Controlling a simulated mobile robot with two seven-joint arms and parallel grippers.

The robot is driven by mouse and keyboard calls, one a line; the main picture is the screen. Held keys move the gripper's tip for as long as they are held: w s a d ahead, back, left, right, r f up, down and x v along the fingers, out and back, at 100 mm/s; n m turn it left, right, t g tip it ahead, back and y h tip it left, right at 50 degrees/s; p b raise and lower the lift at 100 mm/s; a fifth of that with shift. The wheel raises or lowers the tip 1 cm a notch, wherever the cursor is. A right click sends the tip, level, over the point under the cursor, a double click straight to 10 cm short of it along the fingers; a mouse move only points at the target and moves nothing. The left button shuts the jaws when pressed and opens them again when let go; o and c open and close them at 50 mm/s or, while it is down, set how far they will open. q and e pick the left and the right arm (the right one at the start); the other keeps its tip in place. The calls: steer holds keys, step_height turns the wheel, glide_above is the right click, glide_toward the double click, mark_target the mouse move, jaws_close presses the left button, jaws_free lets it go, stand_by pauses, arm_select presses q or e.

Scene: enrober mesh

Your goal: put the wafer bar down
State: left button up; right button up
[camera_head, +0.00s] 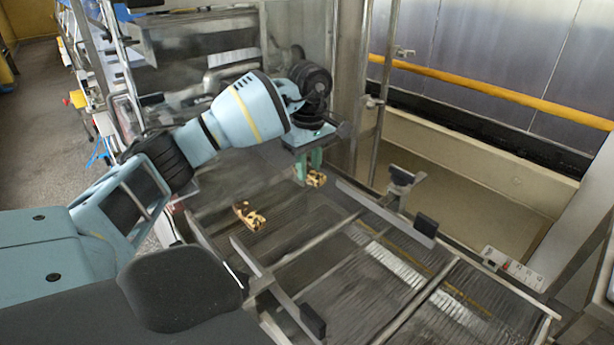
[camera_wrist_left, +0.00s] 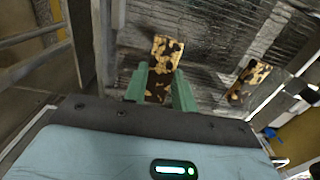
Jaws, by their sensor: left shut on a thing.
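My left gripper (camera_head: 309,163) is at the far end of the mesh, its green fingers pointing down. It is shut on a mottled brown-and-gold wafer bar (camera_head: 317,178). In the left wrist view the held bar (camera_wrist_left: 163,62) sticks out beyond the green fingers (camera_wrist_left: 160,88). A second, similar wafer bar (camera_head: 249,216) lies on the mesh to the left and nearer; it also shows at the right of the left wrist view (camera_wrist_left: 248,82). I cannot tell whether the held bar touches the mesh. My right gripper is not in view.
The enrober mesh (camera_head: 340,285) has metal rails crossing it, with dark blocks (camera_head: 426,225) and (camera_head: 313,321) at their ends. A metal post (camera_head: 384,90) and a yellow rail (camera_head: 490,90) stand beyond. The near mesh is bare.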

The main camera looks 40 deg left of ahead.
arm_select(q)
steer(key=shift+a, duration=0.35)
steer(key=shift+f, duration=2)
steer(key=o, duration=0.8)
steer(key=shift+c, duration=0.2)
step_height(320, 180, up, 12)
steer(key=shift+w+r+p, duration=0.1)
steer(key=shift+r+p, duration=0.15)
steer(key=shift+p, duration=0.25)
